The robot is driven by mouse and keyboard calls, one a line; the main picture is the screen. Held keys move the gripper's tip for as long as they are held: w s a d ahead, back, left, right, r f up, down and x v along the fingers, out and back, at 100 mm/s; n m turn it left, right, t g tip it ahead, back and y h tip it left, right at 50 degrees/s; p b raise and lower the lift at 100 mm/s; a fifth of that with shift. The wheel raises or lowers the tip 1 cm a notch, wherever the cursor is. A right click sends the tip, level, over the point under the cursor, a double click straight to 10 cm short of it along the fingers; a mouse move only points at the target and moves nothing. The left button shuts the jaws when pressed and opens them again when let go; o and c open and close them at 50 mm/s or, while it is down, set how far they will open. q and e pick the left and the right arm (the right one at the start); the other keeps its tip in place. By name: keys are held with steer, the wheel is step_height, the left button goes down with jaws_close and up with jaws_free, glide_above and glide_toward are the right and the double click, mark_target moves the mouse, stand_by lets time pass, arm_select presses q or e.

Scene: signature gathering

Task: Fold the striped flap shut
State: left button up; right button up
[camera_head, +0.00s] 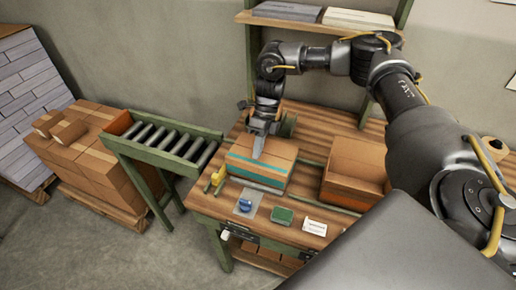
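A brown cardboard box (272,156) with a teal stripe stands on the wooden worktable. Its top looks mostly flat. I cannot make out for certain which part is the striped flap. My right arm reaches in from the right and across the back of the table. My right gripper (258,147) points down at the top of this box, at its rear left part. Its fingers look like one narrow grey shape. I cannot tell whether they touch the cardboard or whether there is a gap between them. My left gripper is not in view.
A box with an orange stripe (350,158) stands to the right. In front lie a blue item (245,205), a green pad (282,215) and a white card (314,227). A yellow tool (217,180) is at the left edge. A roller conveyor (168,140) adjoins the table.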

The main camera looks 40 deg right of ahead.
steer(key=o, duration=0.5)
steer(key=shift+w+r, duration=0.1)
steer(key=shift+w+d+r, duration=0.1)
steer(key=shift+d+r, duration=0.1)
steer(key=shift+r, duration=0.05)
steer(key=b+v, duration=0.2)
steer(key=v, duration=0.2)
steer(key=shift+w+d+r, duration=0.1)
steer(key=shift+d+r, duration=0.05)
steer(key=shift+r, duration=0.15)
steer(key=v, duration=0.5)
steer(key=shift+r, duration=0.15)
